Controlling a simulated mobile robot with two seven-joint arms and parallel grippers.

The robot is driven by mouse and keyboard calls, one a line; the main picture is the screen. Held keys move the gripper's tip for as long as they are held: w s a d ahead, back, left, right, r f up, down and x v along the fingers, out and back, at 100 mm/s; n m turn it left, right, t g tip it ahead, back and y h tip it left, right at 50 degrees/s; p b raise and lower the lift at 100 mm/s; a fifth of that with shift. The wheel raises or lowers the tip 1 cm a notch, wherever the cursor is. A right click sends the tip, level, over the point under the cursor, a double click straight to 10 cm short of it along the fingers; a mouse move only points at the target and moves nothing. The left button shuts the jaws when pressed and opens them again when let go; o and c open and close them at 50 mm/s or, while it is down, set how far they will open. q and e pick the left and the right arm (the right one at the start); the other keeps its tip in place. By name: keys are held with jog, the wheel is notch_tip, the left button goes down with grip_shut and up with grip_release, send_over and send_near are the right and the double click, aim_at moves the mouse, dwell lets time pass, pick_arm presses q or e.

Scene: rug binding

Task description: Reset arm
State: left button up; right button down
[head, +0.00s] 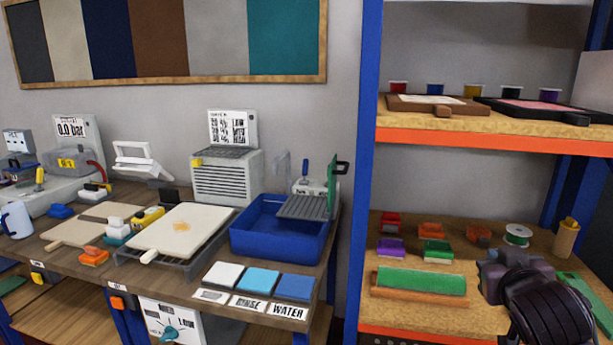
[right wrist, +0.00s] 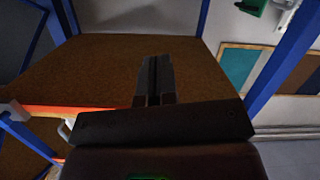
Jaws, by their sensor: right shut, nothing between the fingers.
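My right arm comes in at the lower right of the head view, with its dark wrist and gripper (head: 508,276) in front of the lower shelf of the blue rack. The fingertips are hard to make out there. In the right wrist view the two dark fingers (right wrist: 154,78) lie side by side, closed together with nothing between them. Behind them is a brown shelf board (right wrist: 105,65) with an orange edge; I cannot tell whether they touch it. My left gripper is in neither view.
Blue posts (head: 367,130) frame the rack. Left, a bench carries a blue tray (head: 268,246), a white board (head: 182,229) and several devices.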

jog(key=s+a+f+g+y, duration=0.1)
jog(key=s+f+g, duration=0.2)
jog(key=s+f, duration=0.55)
jog(key=s+a+f+g, duration=0.1)
jog(key=s+f+g, duration=0.4)
jog(key=f, duration=0.6)
jog(key=s+a+f+g+y, duration=0.15)
jog(key=s+f, duration=0.25)
jog(key=s, duration=0.5)
jog(key=s+a+f+g, duration=0.2)
jog(key=s+f+g, duration=0.15)
jog(key=s, duration=0.55)
jog(key=w+f+n+t+y, duration=0.1)
jog(key=w+f+t, duration=0.6)
jog(key=f+t, duration=0.2)
jog(key=shift+w+d+f, duration=0.15)
jog(key=shift+w+f, duration=0.05)
jog(key=shift+f, duration=0.75)
